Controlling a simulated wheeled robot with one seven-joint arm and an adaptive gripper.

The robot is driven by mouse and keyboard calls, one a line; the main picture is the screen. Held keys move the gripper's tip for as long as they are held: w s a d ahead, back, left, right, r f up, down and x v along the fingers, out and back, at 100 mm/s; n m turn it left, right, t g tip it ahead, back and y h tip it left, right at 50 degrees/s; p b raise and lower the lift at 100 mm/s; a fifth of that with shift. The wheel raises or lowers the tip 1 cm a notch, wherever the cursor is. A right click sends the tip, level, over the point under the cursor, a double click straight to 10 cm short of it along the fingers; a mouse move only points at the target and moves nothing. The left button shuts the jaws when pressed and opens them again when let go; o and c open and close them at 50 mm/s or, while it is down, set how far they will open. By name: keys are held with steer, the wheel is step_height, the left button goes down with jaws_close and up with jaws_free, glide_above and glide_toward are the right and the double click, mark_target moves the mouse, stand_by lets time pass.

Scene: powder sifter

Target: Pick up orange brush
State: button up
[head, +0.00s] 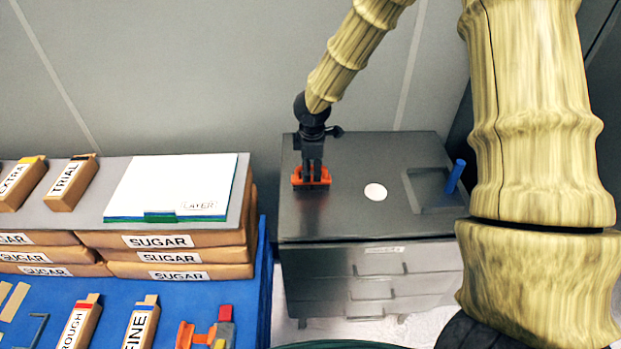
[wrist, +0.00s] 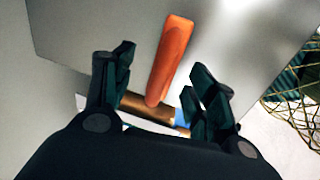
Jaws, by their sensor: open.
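An orange object, which looks like the orange brush (head: 311,179), is at the left part of the dark cabinet top (head: 350,215). My gripper (head: 312,165) is directly above it, pointing down. In the wrist view, a long orange handle (wrist: 170,55) lies between the two dark fingers of my gripper (wrist: 164,66), with a gap on each side. The fingers are open. A brown and blue part (wrist: 145,108) shows at the handle's near end, partly hidden by the gripper. I cannot tell how high the fingertips are above the top.
A white disc (head: 375,191) and a recessed tray (head: 425,203) with a blue upright piece (head: 455,176) are to the right on the cabinet. Stacked sugar bags (head: 165,256) and a blue table (head: 255,300) are to the left. A wall stands behind.

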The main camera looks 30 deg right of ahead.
steer(key=shift+s+a+f, duration=0.1)
steer(key=shift+f, duration=0.25)
step_height(320, 180, down, 4)
steer(key=shift+r+p, duration=0.25)
steer(key=shift+p, duration=0.55)
steer(key=shift+w+f, duration=0.25)
steer(key=shift+f, duration=0.35)
steer(key=shift+c, duration=0.5)
steer(key=c, duration=1.2)
jaws_close()
